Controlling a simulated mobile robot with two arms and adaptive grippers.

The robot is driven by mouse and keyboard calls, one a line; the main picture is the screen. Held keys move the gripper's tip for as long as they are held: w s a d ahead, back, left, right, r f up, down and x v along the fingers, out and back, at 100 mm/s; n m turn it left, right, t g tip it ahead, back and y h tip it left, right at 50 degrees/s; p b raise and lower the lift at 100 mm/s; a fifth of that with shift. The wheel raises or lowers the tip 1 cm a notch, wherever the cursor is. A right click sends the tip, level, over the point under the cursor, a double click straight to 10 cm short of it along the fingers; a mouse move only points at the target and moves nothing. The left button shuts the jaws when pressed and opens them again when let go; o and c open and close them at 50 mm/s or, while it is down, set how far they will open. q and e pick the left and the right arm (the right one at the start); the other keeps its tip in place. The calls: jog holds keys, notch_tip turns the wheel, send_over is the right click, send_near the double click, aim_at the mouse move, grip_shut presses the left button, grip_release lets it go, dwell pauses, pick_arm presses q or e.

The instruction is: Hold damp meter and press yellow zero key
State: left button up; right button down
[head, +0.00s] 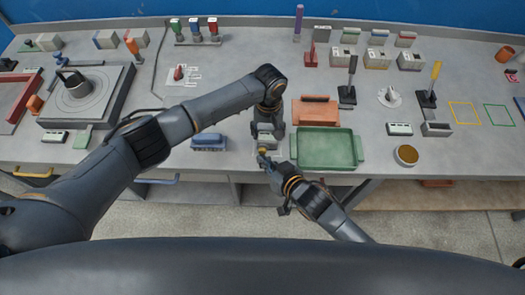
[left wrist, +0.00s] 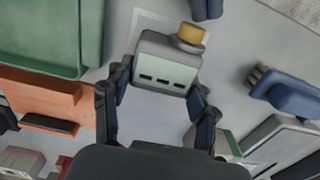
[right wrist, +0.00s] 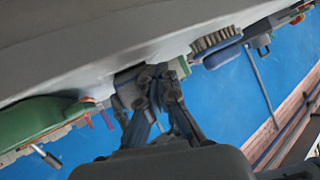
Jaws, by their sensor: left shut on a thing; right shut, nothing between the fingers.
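The damp meter is a small pale box with dark slots on its face; it shows in the left wrist view (left wrist: 160,68) and partly in the head view (head: 265,139). Its yellow zero key (left wrist: 191,34) stands out from one end. My left gripper (left wrist: 160,92) is shut around the meter, one finger on each side. My right gripper (head: 264,157) is shut and empty, close to the key end. Its dark tip (left wrist: 207,8) shows just beyond the key, with a small gap in the left wrist view. In the right wrist view, my shut right fingertips (right wrist: 155,78) hide the key.
A green tray (head: 325,165) lies right of the meter, with an orange block (head: 314,112) behind it. A blue brush (head: 209,142) lies to the left. The bench's front edge is close to my right gripper. Several tools and boxes stand farther back.

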jog(key=shift+w, duration=0.5)
dwell(0.6)
jog(key=shift+s, duration=0.95)
jog(key=s, duration=0.5)
dwell(0.6)
pick_arm(q)
jog(key=o, duration=1.5)
